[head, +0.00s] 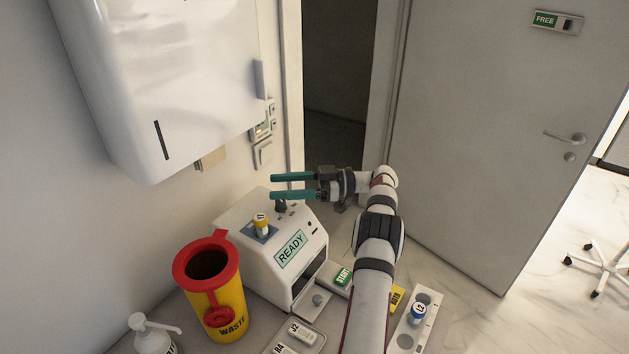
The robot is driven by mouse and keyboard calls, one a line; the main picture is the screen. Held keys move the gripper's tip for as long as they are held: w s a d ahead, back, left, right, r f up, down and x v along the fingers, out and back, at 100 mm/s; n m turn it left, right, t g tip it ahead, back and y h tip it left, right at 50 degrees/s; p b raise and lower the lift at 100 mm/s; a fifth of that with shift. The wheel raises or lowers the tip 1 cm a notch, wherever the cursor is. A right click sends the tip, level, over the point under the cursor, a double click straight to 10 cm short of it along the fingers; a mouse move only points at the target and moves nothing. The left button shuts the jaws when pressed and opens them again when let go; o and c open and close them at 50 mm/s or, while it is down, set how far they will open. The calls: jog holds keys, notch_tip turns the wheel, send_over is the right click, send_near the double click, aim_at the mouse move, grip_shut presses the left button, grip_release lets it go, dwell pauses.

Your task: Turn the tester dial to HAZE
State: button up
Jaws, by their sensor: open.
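The tester (254,255) is a white box on the counter with a green READY label (291,250) on its sloped front. A yellow-capped vial (261,222) stands in a blue-edged spot on its top. A small dark knob (281,206), which looks like the dial, sits at the back of the top, partly hidden by my gripper. Its pointer and any HAZE mark are too small to read. My gripper (293,187) is open, with its two teal fingers pointing left above the back of the tester. Nothing is between the fingers, and I cannot tell whether they touch the knob.
A yellow waste bin (230,308) with a red rim stands left of the tester, a pump bottle (151,338) in front. A green START button (343,277), a tray (318,338) and a vial rack (434,309) are near my arm. A white dispenser (170,75) hangs above.

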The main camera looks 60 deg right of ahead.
jog(key=s+d+r, duration=0.2)
jog(key=s+r, duration=0.4)
jog(key=s, duration=0.4)
jog(key=shift+s+d, duration=0.15)
jog(key=shift+d, duration=0.05)
jog(key=w+r+m+t+h, duration=0.3)
jog(key=w+r+m+t, duration=0.15)
jog(key=r, duration=0.45)
jog(key=m+g+h, duration=0.7)
jog(key=m+h, duration=0.2)
jog(key=h, duration=0.6)
send_near(281, 201)
jog(key=x, duration=1)
jog(key=shift+w+d+f, duration=0.2)
jog(key=shift+w, duration=0.1)
